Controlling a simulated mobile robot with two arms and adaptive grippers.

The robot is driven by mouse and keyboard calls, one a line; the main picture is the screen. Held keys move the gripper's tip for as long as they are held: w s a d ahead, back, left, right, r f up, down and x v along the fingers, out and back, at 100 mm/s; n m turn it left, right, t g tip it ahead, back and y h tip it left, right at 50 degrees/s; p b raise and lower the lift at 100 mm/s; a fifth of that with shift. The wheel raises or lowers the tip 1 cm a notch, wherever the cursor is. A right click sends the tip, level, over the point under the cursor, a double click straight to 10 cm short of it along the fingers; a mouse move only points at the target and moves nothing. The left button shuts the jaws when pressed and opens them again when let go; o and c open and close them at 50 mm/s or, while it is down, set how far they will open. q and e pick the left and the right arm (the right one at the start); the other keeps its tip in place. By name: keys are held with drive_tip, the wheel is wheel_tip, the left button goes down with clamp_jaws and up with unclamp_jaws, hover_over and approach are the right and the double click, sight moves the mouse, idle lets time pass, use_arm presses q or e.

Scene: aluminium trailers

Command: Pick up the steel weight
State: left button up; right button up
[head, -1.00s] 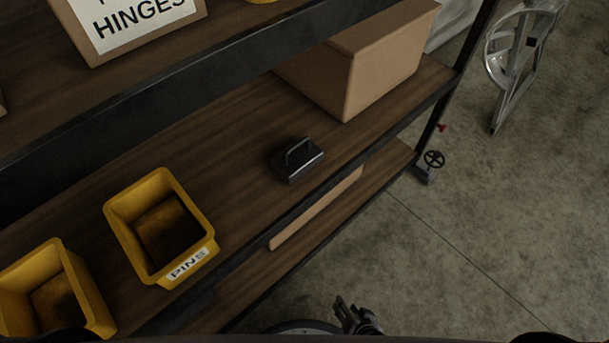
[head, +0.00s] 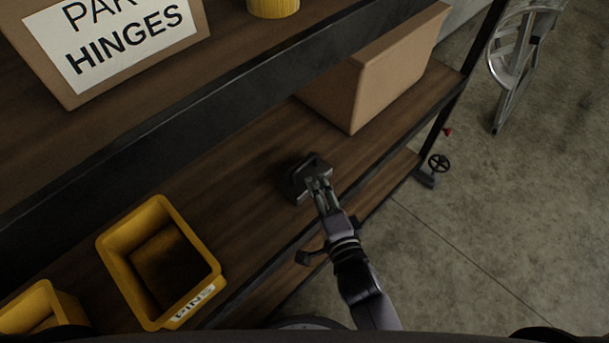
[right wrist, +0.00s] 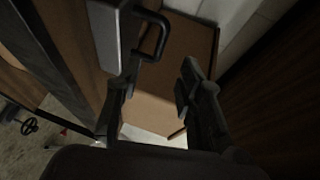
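The steel weight (head: 298,181) is a dark block with a loop handle on the lower wooden shelf (head: 245,200), partly hidden by my right gripper (head: 318,183). In the right wrist view the weight (right wrist: 106,38) is a grey block at upper left, its black handle (right wrist: 162,36) standing out toward the right. My right gripper (right wrist: 158,88) has its fingers spread, with a gap between them. The left finger's tip is close to the handle's lower end; I cannot tell whether they touch. My left gripper is not in view.
A cardboard box (head: 374,85) stands right of the weight on the same shelf. A yellow PINS bin (head: 118,262) stands at left. The upper shelf edge (head: 190,112) overhangs behind, carrying a HINGES box (head: 60,88). Concrete floor (head: 500,220) is open at right.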

sight(306, 162)
drive_tip(key=x, duration=1)
drive_tip(key=shift+a, duration=0.15)
drive_tip(key=shift+c, duration=0.5)
clamp_jaws()
drive_tip(key=shift+r, duration=0.25)
